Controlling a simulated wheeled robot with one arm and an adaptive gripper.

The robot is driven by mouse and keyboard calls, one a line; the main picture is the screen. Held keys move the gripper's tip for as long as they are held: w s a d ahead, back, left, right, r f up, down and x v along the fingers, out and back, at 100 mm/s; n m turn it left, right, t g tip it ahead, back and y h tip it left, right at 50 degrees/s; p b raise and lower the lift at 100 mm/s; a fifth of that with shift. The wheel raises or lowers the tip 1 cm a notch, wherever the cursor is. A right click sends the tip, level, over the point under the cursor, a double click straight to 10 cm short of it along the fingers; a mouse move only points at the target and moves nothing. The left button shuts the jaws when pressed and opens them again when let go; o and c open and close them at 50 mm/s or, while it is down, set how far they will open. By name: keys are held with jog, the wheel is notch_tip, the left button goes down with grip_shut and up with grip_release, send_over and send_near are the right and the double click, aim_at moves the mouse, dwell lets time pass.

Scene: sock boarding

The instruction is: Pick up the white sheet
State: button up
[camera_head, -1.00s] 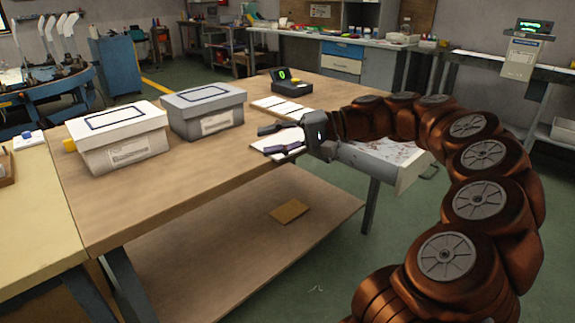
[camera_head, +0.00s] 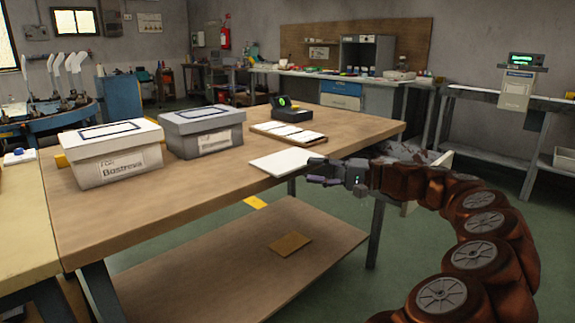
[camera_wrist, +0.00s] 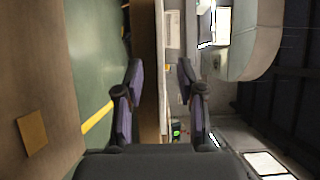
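The white sheet (camera_head: 280,163) lies flat on the wooden table, with one side at the table's front edge. I cannot tell how far it overhangs. My gripper (camera_head: 312,171) is at the sheet's right end in the head view, at about table-edge height, fingers pointing left. It holds nothing that I can see. In the wrist view my gripper (camera_wrist: 160,66) is open, with the table edge (camera_wrist: 148,60) running between its fingers. The sheet cannot be made out clearly there.
The wooden table (camera_head: 190,190) carries a white box (camera_head: 112,160), a grey box (camera_head: 203,138), a tray of white cards (camera_head: 288,133) and a black device (camera_head: 291,113). A lower shelf (camera_head: 220,255) holds a brown piece (camera_head: 290,243). The tabletop's front left is clear.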

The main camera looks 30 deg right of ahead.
aim_at(298, 168)
jog(key=b+x, duration=0.1)
jog(key=x, duration=0.2)
jog(key=shift+w+a, duration=0.2)
jog(key=shift+a, duration=0.2)
grip_shut()
